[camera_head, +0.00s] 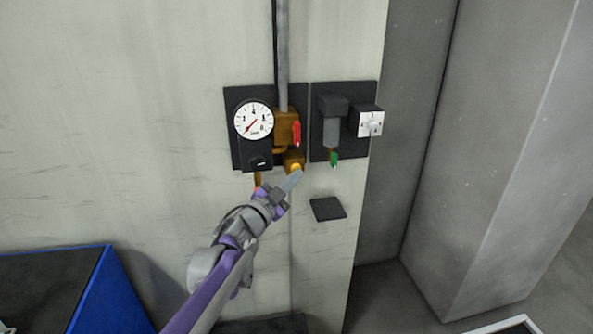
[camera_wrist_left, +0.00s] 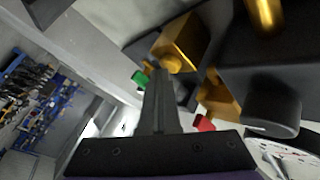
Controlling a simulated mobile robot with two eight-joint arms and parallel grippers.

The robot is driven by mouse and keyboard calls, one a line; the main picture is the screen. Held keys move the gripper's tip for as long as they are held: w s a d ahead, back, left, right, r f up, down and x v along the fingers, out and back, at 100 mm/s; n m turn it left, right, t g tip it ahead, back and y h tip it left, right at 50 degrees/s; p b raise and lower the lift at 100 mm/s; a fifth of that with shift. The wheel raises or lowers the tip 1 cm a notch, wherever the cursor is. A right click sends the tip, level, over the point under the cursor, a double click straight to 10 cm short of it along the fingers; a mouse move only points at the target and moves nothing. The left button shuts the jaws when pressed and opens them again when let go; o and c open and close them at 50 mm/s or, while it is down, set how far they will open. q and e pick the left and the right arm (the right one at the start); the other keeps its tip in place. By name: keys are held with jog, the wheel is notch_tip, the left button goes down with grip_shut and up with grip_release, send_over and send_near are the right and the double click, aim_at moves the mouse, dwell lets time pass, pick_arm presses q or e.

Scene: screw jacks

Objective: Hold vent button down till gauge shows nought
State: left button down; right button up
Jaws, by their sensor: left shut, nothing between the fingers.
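The gauge (camera_head: 254,120) is a round white dial on a dark wall panel; its red needle points to the lower left, and its numerals are too small to read surely. The yellow vent button (camera_head: 296,167) sits on a brass block below the red lever. My left gripper (camera_head: 295,177) is shut and empty, its fingertips at the button's lower edge. In the left wrist view the shut fingers (camera_wrist_left: 158,78) point at the round brass button (camera_wrist_left: 174,64); I cannot tell if they touch or press it. Part of the gauge (camera_wrist_left: 290,158) shows there. My right gripper is out of view.
A red lever (camera_head: 296,133) is on the brass valve just above. A grey cylinder with a green tip (camera_head: 334,158) and a white switch box (camera_head: 370,123) are to the right. A black plate (camera_head: 327,208) is lower right. A blue-edged table (camera_head: 95,290) is lower left.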

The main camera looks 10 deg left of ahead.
pick_arm(q)
jog(key=shift+s+d, duration=0.25)
jog(key=shift+s, duration=0.35)
jog(key=shift+s, duration=0.1)
jog(key=shift+s+d, duration=0.35)
jog(key=shift+s, duration=0.4)
jog(key=shift+s+d, duration=0.3)
jog(key=shift+s, duration=0.4)
jog(key=shift+s+d, duration=0.35)
jog(key=shift+s, duration=0.4)
jog(key=s+a+f+n+g+y, duration=0.4)
jog(key=s+a+f+n+y, duration=0.65)
jog(key=s, duration=0.25)
jog(key=s+d+f+n+g+h, duration=0.1)
jog(key=s+d+f+g+h, duration=0.2)
jog(key=s+f+g, duration=0.5)
jog(key=s+d+f, duration=0.1)
jog(key=s+f, duration=0.7)
jog(key=s, duration=0.3)
jog(key=shift+s+d, duration=0.15)
jog(key=shift+s, duration=0.15)
